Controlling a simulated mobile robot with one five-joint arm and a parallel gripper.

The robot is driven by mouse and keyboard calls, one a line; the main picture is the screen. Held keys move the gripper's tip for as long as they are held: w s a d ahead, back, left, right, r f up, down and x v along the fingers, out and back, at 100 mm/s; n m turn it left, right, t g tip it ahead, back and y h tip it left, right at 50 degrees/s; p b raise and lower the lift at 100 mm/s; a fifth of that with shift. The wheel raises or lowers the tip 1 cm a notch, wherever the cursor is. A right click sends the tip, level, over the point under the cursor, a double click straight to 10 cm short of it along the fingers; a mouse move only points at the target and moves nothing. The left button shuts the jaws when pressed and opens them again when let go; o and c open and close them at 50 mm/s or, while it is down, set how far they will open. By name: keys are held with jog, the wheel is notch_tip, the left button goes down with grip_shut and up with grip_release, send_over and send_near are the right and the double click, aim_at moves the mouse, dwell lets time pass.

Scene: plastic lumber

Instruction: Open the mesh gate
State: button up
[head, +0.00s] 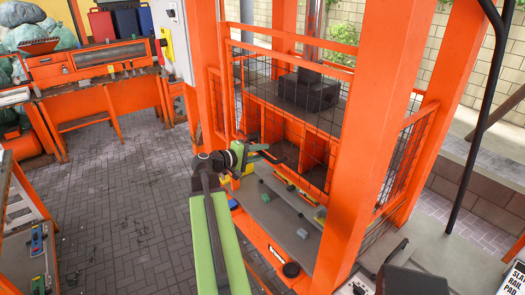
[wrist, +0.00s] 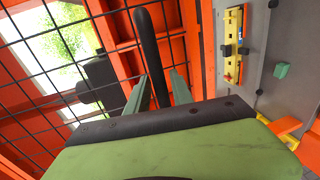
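The mesh gate (head: 300,62) is a black wire grid with orange rails on the front of the orange press frame. Its grid also fills the left of the wrist view (wrist: 45,72). A dark rounded bar handle (wrist: 146,38) stands out in the wrist view, between the two grey-green fingers of my gripper (wrist: 158,90). The fingers are apart, with a narrow gap on each side of the bar; I cannot tell if either touches it. In the head view my gripper (head: 264,153) is at the gate's lower front, partly hidden by my arm.
An orange post (head: 365,130) rises at the right. Orange workbenches (head: 95,65) stand at the back left.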

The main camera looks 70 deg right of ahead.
jog(key=shift+o, duration=0.6)
jog(key=shift+w, duration=0.1)
jog(key=p+v, duration=0.3)
jog(key=v, duration=1.4)
jog(key=shift+a+f, duration=0.1)
